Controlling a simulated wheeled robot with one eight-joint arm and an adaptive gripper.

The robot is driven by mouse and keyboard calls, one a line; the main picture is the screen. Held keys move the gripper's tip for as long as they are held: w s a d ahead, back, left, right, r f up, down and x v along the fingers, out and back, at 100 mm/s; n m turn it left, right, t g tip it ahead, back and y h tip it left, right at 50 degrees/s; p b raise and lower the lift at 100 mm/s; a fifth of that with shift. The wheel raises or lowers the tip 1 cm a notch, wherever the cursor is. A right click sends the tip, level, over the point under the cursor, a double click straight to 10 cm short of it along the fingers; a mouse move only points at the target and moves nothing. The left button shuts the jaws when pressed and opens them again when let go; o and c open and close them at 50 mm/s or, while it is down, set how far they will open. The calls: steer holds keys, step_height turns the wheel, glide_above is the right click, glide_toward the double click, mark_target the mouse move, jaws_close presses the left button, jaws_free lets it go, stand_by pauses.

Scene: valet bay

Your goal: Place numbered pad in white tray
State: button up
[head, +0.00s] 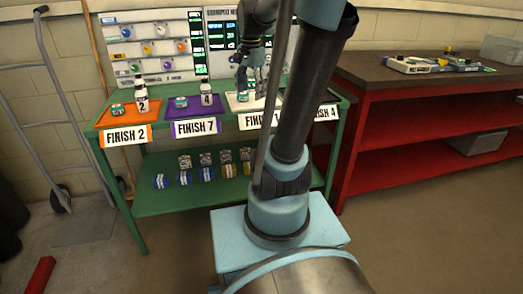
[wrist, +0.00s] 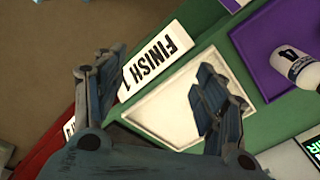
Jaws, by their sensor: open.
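The white tray (head: 233,102) lies on the green bench behind the "FINISH 1" label. In the wrist view the white tray (wrist: 165,115) shows a bare pale surface, partly covered by a finger. My gripper (head: 252,82) is over this tray in the head view. In the wrist view my gripper (wrist: 155,70) has its fingers wide apart with nothing visible between them. Several small pads (head: 207,173) lie on the lower shelf, numbers unreadable.
Left of the white tray are a purple tray (head: 212,108) and an orange tray (head: 128,119), each with a white bottle and a small teal item. A red workbench (head: 420,75) stands at right.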

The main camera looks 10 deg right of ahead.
steer(key=s+f+n+t, duration=0.1)
steer(key=s+f+n, duration=1)
steer(key=s+f, duration=0.4)
steer(key=s, duration=0.2)
steer(key=shift+s+f, duration=0.25)
steer(key=shift+s, duration=0.15)
steer(key=shift+a, duration=0.1)
